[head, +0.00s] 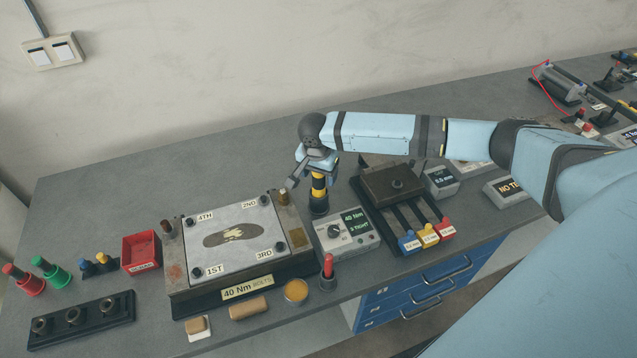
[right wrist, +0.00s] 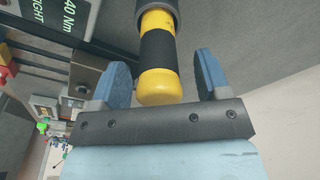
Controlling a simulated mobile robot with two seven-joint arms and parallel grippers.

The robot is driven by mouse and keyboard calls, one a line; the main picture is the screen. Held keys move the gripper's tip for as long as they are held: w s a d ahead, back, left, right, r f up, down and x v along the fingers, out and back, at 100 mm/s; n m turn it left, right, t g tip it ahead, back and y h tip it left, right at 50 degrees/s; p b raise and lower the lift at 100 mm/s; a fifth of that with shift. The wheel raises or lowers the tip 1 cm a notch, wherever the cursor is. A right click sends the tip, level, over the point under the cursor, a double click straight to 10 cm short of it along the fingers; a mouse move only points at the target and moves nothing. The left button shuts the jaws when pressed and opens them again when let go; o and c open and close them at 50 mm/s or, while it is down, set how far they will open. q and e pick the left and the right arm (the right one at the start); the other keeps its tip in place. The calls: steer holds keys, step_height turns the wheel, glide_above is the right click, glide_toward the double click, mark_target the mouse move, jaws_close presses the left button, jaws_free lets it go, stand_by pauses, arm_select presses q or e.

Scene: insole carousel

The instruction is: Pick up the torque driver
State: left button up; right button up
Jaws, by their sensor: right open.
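The torque driver (head: 319,187) is a yellow and black cylinder standing upright in a dark holder, right of the insole plate. In the right wrist view the driver (right wrist: 158,60) lies between two blue fingers with its rounded yellow end toward the palm. My right gripper (head: 318,168) is at the top of the driver. In the right wrist view the gripper (right wrist: 160,75) is open, with gaps visible on both sides of the driver. My left gripper is not in view.
The bolted plate (head: 225,265) is just left of the driver. A grey control box (head: 335,248) marked 40 Nm stands in front of it. A dark block fixture (head: 392,184) is to the right. Bench space behind the plate is clear.

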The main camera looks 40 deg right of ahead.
steer(key=shift+s+f, duration=0.1)
steer(key=shift+f, duration=0.05)
steer(key=c, duration=1.1)
step_height(320, 180, up, 20)
steer(key=b, duration=0.2)
